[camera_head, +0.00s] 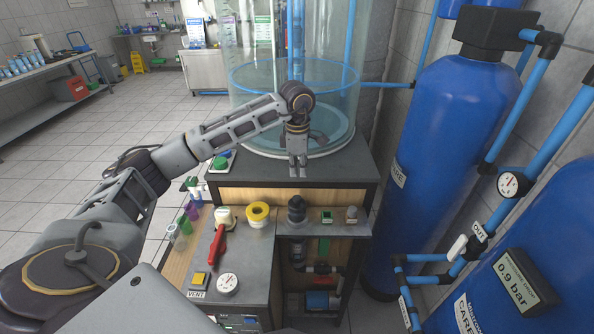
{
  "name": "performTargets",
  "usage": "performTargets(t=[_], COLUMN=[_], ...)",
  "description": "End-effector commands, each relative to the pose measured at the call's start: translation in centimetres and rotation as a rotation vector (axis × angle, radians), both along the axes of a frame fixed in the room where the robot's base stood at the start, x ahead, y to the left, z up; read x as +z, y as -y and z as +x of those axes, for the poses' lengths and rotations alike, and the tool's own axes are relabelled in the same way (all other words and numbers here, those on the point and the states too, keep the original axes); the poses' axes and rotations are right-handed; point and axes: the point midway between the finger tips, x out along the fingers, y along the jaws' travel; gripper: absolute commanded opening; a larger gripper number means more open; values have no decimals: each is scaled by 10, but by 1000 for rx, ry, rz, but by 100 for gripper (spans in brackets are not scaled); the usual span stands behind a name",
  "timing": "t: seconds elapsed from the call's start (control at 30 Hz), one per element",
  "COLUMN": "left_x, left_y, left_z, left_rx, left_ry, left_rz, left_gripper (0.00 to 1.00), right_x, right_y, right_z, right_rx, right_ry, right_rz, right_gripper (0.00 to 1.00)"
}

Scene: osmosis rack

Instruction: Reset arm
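My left arm reaches in from the left, bent at the elbow. My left gripper (297,170) points down in front of the clear cylindrical tank, above the back part of the cabinet top. Its two fingers look close together, and I see nothing held between them. At this size I cannot tell whether they are fully shut. My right gripper is not in view.
Below stands a cabinet (262,250) with a red-handled valve (217,243), yellow tape roll (258,212), gauge (227,283) and VENT button (199,279). The clear tank (345,85) rises behind. Blue tanks (440,140) and pipes crowd the right. Floor at left is open.

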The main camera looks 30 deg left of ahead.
Motion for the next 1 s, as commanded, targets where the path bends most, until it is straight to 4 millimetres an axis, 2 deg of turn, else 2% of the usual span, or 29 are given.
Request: performTargets(t=[0.5, 1.0], left_x=[-1, -1], left_y=[0, 0], left_z=[-9, -8], left_rx=[-396, -464], left_ry=[-36, -36], left_rz=[12, 13], left_gripper=[0, 0], right_x=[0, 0], right_y=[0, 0], right_z=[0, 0], right_rx=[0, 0], right_ry=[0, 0], right_rz=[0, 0], right_gripper=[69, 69])
